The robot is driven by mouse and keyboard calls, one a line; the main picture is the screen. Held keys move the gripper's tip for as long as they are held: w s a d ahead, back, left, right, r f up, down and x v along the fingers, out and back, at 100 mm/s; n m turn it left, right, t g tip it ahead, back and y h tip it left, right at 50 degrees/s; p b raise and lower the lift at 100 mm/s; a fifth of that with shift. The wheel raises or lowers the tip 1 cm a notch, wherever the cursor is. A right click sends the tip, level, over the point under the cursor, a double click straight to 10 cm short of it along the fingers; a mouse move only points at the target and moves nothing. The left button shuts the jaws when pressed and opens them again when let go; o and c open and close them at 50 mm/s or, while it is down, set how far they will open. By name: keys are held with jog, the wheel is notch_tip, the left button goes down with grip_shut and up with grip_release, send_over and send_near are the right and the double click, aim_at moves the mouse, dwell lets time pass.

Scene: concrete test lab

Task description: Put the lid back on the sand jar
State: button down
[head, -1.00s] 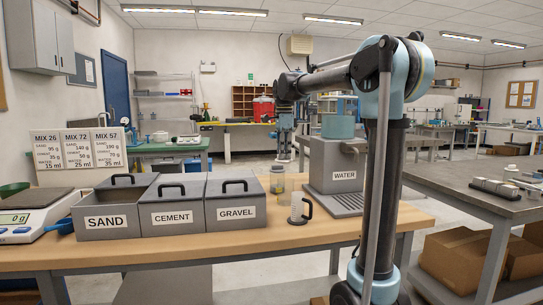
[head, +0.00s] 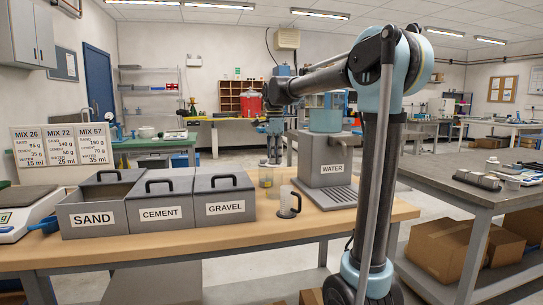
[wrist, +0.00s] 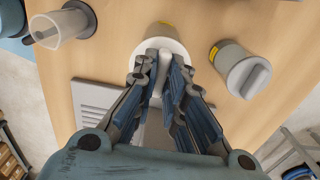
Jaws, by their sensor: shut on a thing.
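In the wrist view my gripper (wrist: 163,64) is shut on the raised handle of a pale round lid (wrist: 178,48). The labels are too small to read. In the head view my gripper (head: 272,152) hangs above a small jar (head: 266,177) behind the gravel bin; the lid is hard to make out there.
A clear handled measuring jug (head: 288,203) stands near the jars and shows in the wrist view (wrist: 62,27). The water dispenser (head: 325,165) stands to their right. The sand bin (head: 92,219) is open; the cement (head: 162,217) and gravel (head: 226,208) bins are lidded.

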notch_tip(320, 180, up, 4)
jog(key=shift+f, duration=3.3)
jog(key=shift+w, duration=0.1)
jog(key=shift+f, duration=0.15)
dwell(0.3)
jog(key=c, duration=1.6)
grip_release()
jog(key=o, duration=0.3)
jog(key=shift+o, duration=1.1)
jog(key=shift+w, duration=0.1)
